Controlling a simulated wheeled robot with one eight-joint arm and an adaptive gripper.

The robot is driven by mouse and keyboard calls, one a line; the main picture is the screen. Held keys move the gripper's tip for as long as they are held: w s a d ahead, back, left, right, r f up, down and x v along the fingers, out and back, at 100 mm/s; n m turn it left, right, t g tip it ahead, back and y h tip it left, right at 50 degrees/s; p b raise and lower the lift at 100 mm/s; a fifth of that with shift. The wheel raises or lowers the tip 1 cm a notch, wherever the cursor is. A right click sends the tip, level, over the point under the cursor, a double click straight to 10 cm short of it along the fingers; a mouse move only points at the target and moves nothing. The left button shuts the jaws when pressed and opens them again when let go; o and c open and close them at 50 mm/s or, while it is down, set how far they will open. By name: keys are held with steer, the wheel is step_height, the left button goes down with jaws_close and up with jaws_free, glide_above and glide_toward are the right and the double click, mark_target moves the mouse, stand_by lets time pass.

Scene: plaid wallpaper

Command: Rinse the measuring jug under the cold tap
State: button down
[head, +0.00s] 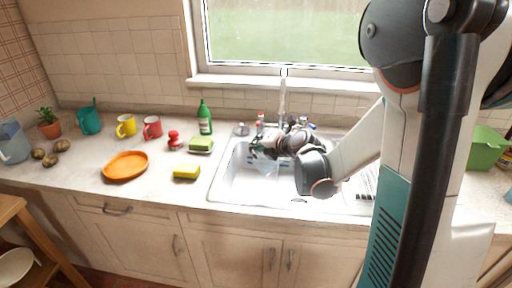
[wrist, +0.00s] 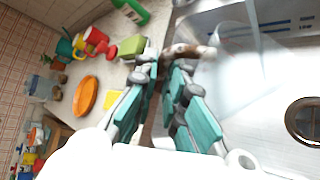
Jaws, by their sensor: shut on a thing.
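The tap (head: 283,95) rises behind the sink, with a red-marked handle (head: 260,119) left and a blue-marked one (head: 312,126) right. I cannot tell whether water runs.
Left of the sink are a yellow sponge (head: 186,172), a green-topped block (head: 201,145), a green bottle (head: 204,118), a red object (head: 173,138) and an orange plate (head: 125,166). Mugs (head: 126,125) stand further left. A green container (head: 486,147) is at the right. The front counter is clear.

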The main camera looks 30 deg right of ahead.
steer(key=shift+w+d+f+b, duration=0.35)
steer(key=shift+w+d, duration=0.5)
steer(key=shift+d, duration=0.15)
steer(key=shift+w+d+f+b, duration=0.3)
steer(key=shift+w+d, duration=0.55)
steer(key=shift+d, duration=0.2)
steer(key=shift+w+d+f+b, duration=0.35)
steer(key=shift+w+d, duration=0.5)
steer(key=shift+d, duration=0.15)
steer(key=shift+s+d, duration=0.1)
steer(key=shift+s+d, duration=0.2)
steer(key=shift+s, duration=0.1)
steer(key=shift+w, duration=0.1)
steer(key=shift+w+a, duration=0.3)
steer(key=shift+s+d, duration=0.35)
steer(key=shift+s, duration=0.05)
steer(key=shift+w+a, duration=0.1)
steer(key=shift+a, duration=0.05)
